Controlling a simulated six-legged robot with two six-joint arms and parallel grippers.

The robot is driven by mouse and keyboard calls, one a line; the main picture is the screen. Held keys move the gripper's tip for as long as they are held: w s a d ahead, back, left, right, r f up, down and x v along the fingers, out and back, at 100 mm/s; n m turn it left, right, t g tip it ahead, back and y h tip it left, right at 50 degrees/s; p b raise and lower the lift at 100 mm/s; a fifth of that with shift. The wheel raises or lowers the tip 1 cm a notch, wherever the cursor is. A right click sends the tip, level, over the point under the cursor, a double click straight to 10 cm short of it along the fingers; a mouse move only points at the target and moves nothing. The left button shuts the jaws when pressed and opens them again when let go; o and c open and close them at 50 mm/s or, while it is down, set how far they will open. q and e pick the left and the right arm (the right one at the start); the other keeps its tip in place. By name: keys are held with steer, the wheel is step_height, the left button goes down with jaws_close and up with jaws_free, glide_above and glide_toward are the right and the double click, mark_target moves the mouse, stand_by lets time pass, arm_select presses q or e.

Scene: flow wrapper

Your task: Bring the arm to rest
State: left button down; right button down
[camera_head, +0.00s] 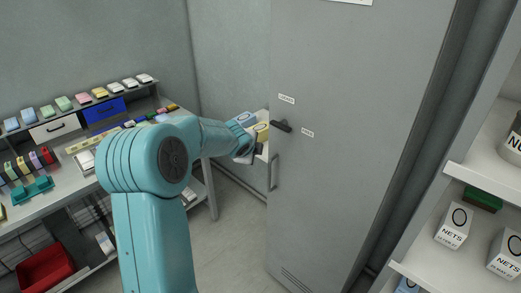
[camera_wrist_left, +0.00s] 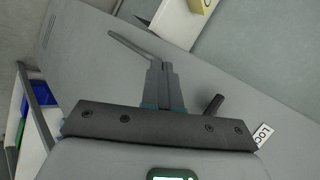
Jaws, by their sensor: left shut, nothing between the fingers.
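My left arm (camera_head: 152,220) rises from the bottom of the head view and bends away toward the grey cabinet door. My left gripper (camera_head: 257,152) is at the door's left edge, close to the vertical pull handle (camera_head: 272,173). In the left wrist view the gripper (camera_wrist_left: 160,66) is shut and empty, its fingers together in front of the grey door (camera_wrist_left: 255,70). The pull handle (camera_wrist_left: 132,47) shows just beyond the fingertips; I cannot tell whether they touch. My right gripper is not in view.
A black latch (camera_head: 281,126) sits on the door (camera_head: 350,150), and boxes (camera_head: 262,131) show behind its edge. A workbench with small goods and a rack (camera_head: 75,118) stands at left. Shelves with boxes labelled NETS (camera_head: 454,226) stand at right. Floor (camera_head: 235,240) is clear between.

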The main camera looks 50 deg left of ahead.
arm_select(q)
steer(key=w+d+f+n+g+h, duration=0.15)
steer(key=d+f+h, duration=0.25)
steer(key=d+f, duration=0.7)
steer(key=w+d+f+n+h, duration=0.25)
steer(key=d+f, duration=0.65)
steer(key=d, duration=0.5)
steer(key=s+d+f+n+g+h, duration=0.2)
steer(key=s+d+f+n, duration=0.2)
steer(key=s+d, duration=0.6)
steer(key=s+d+f+n+g+h, duration=0.1)
steer(key=s+d+f+n+g, duration=0.2)
steer(key=s+d+f, duration=0.4)
steer(key=s+d, duration=0.3)
steer(key=d, duration=0.3)
steer(key=shift+f+n+h, duration=0.35)
steer(key=shift+f+n, duration=0.05)
steer(key=shift+s, duration=0.2)
